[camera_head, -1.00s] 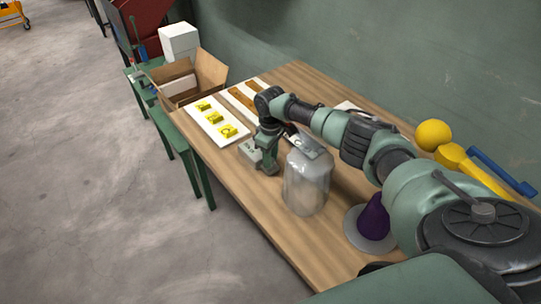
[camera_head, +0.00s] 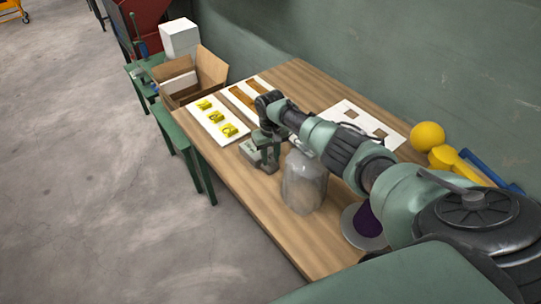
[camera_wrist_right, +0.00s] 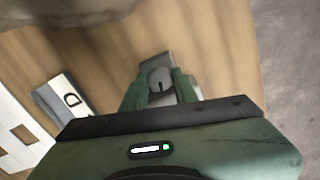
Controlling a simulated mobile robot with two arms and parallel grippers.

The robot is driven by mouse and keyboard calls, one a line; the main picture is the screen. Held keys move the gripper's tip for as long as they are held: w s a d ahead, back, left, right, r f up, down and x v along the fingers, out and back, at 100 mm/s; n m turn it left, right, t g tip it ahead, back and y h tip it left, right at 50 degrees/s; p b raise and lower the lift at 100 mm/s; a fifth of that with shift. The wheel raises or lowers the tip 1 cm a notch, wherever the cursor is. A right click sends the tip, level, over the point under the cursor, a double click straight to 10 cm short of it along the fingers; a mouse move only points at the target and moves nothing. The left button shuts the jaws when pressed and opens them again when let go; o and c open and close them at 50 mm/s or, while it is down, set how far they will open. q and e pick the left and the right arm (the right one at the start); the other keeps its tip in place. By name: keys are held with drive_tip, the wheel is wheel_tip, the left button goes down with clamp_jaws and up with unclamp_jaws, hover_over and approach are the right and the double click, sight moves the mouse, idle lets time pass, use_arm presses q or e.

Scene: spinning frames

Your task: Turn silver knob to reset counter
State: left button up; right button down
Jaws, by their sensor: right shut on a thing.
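The counter (camera_head: 251,153) is a small grey box on the table, under my right gripper in the head view and partly covered by it. My right gripper (camera_head: 268,158) points down at the box. In the right wrist view its green fingers (camera_wrist_right: 160,88) are closed around a small grey round part, the silver knob (camera_wrist_right: 161,79). A grey piece of the box (camera_wrist_right: 153,61) shows just beyond the fingertips. The counter's digits cannot be read. My left gripper is in neither view.
A white board with yellow pieces (camera_head: 217,120) lies behind. A white board with square holes (camera_head: 385,133), a yellow ball (camera_head: 429,135) and a purple cone (camera_head: 369,222) are to the right. A cardboard box (camera_head: 211,70) is at the far end.

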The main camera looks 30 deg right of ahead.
sight(270, 160)
idle(0.4)
drive_tip(key=c, duration=1.4)
unclamp_jaws()
drive_tip(key=shift+o, duration=0.2)
wheel_tip(270, 160, up, 8)
drive_tip(key=shift+f, duration=0.15)
drive_tip(key=shift+f, duration=0.1)
